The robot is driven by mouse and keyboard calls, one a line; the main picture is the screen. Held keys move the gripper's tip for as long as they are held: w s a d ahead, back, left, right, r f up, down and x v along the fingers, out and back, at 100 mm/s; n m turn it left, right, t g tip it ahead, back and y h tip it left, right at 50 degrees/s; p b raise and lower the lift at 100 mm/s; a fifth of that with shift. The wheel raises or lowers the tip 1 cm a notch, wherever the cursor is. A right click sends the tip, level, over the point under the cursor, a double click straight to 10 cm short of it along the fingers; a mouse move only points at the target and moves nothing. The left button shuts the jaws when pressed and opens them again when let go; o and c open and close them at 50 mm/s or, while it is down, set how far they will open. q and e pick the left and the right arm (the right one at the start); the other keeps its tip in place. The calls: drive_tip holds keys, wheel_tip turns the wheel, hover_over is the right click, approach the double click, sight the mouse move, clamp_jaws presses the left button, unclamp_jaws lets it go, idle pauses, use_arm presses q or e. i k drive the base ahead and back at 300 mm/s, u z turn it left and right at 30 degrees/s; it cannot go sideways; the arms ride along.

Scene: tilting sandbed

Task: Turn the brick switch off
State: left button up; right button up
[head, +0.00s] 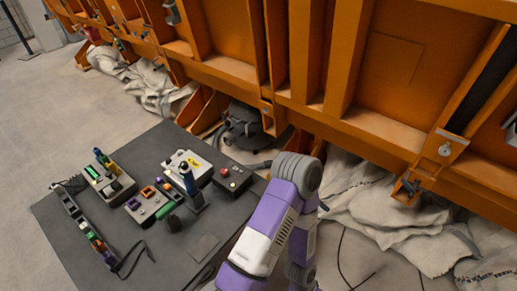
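The brick switch cannot be singled out with certainty. Several control devices lie on a dark grey table (75,262) at the left in the head view. A long narrow strip (88,232) with green, orange and purple parts lies along the left edge. A grey box with a green display (108,182) and a box with orange and purple parts (149,204) stand beside it. A dark box with red and yellow buttons (232,180) is near the right corner. My purple and white arm rises at the lower middle, right of the table. Neither gripper is visible.
Dark cables (132,262) lie at the front. A large orange steel frame (330,60) runs behind, with crumpled pale cloth (385,205) beneath it. Open floor (50,115) is at the left.

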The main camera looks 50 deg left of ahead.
sight(224, 172)
drive_tip(key=i, duration=1.1)
drive_tip(key=u, duration=2.25)
